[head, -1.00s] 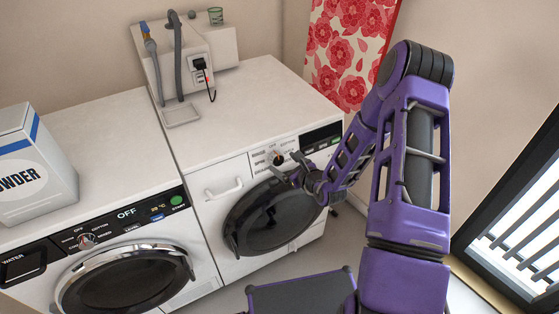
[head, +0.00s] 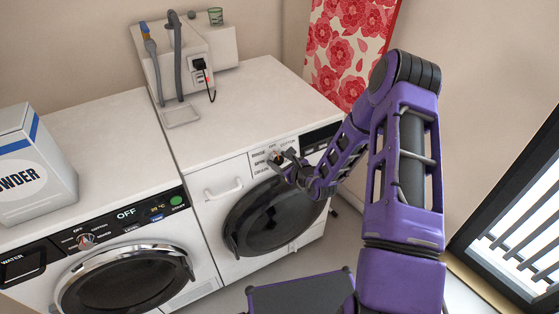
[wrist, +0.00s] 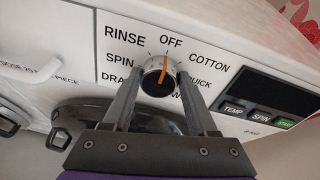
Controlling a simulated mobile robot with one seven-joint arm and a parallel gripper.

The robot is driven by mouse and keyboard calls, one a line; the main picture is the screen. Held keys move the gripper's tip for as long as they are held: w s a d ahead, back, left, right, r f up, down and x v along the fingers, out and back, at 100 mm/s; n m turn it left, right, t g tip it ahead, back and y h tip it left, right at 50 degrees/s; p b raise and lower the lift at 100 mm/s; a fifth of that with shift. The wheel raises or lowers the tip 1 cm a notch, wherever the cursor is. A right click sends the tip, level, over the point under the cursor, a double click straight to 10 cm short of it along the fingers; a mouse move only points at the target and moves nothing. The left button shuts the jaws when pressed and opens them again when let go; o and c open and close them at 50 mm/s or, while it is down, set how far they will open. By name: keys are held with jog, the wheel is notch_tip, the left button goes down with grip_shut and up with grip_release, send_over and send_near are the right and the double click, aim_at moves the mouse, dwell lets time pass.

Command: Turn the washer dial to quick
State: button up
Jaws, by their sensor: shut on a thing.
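The dial (wrist: 153,77) is a round silver and black knob with an orange pointer, on the front panel of the right-hand machine (head: 240,107). Labels around it include RINSE, OFF, COTTON, SPIN and QUICK; the lower ones are partly hidden by my fingers. The orange pointer points up toward OFF; QUICK (wrist: 200,81) lies to the right of the dial. My gripper (wrist: 158,74) is shut on the dial, one finger on each side. In the head view my gripper (head: 281,159) is at the panel, covering much of the dial.
A dark round door (head: 265,220) is just below my gripper. A drawer handle (head: 224,188) is left of the dial, and a dark display (wrist: 262,98) is right. Another front-loading machine (head: 70,130) stands at left with a powder box (head: 35,170) on top.

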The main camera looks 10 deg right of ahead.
jog(key=shift+c, duration=1.1)
jog(key=m+y, duration=0.1)
jog(key=m, duration=0.3)
jog(key=shift+d+m+p, duration=0.15)
jog(key=shift+m+p, duration=0.15)
jog(key=m, duration=0.3)
jog(key=shift+f+y, duration=0.1)
jog(key=shift+y, duration=0.2)
jog(key=m+p, duration=0.1)
jog(key=m, duration=0.3)
jog(key=shift+d+m+t, duration=0.1)
jog(key=shift+m+t, duration=0.2)
jog(key=shift+f+m+y+p, duration=0.2)
jog(key=shift+m+y+p, duration=0.3)
jog(key=shift+m, duration=1.7)
